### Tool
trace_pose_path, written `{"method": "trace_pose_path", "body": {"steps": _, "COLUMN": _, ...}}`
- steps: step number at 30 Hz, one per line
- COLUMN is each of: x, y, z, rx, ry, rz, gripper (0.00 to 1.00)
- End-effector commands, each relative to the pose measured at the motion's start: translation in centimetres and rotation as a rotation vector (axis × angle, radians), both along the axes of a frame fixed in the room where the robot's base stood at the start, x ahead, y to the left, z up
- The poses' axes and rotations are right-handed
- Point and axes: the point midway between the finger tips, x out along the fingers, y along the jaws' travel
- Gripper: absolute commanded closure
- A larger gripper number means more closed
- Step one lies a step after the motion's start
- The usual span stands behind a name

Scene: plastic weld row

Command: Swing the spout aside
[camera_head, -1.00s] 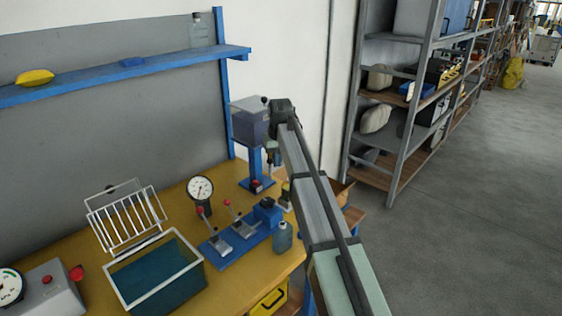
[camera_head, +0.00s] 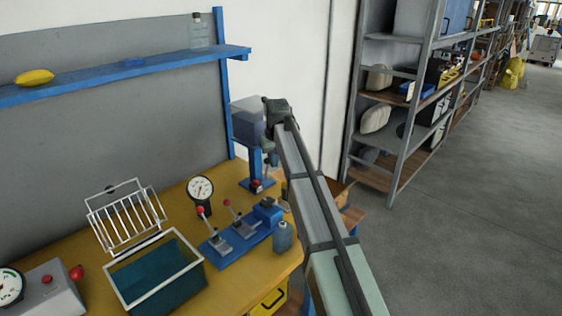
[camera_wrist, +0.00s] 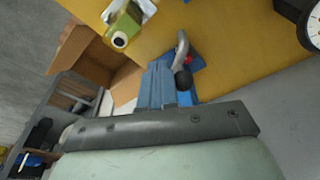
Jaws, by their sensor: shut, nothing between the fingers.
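A curved grey tube or lever with a dark rounded end (camera_wrist: 183,62) shows in the wrist view. It may be the spout, but I cannot tell for certain. It stands close to the right of my fingertips, over a blue base; contact cannot be told. My gripper (camera_wrist: 158,70) shows in the wrist view with its fingers together and nothing between them. In the head view my wrist is beside a grey box-topped stand (camera_head: 246,118) on a blue post at the bench's far right end. My arm hides part of this stand.
The bench holds a blue fixture with red-knobbed levers (camera_head: 234,230), a grey-blue bottle (camera_head: 283,237), a dial gauge (camera_head: 200,189), a wire rack (camera_head: 126,215) and a white-rimmed bin (camera_head: 119,290). A wall (camera_head: 300,60) rises behind the stand. Shelving (camera_head: 405,108) stands to the right.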

Motion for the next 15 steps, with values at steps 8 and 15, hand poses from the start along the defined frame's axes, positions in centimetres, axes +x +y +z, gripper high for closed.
{"method": "trace_pose_path", "body": {"steps": 8, "x": -0.07, "y": 0.37, "z": 0.00, "rx": 0.000, "ry": 0.000, "rz": 0.000, "gripper": 1.00}}
{"method": "trace_pose_path", "body": {"steps": 15, "x": -0.08, "y": 0.58, "z": -0.01, "rx": 0.000, "ry": 0.000, "rz": 0.000, "gripper": 1.00}}
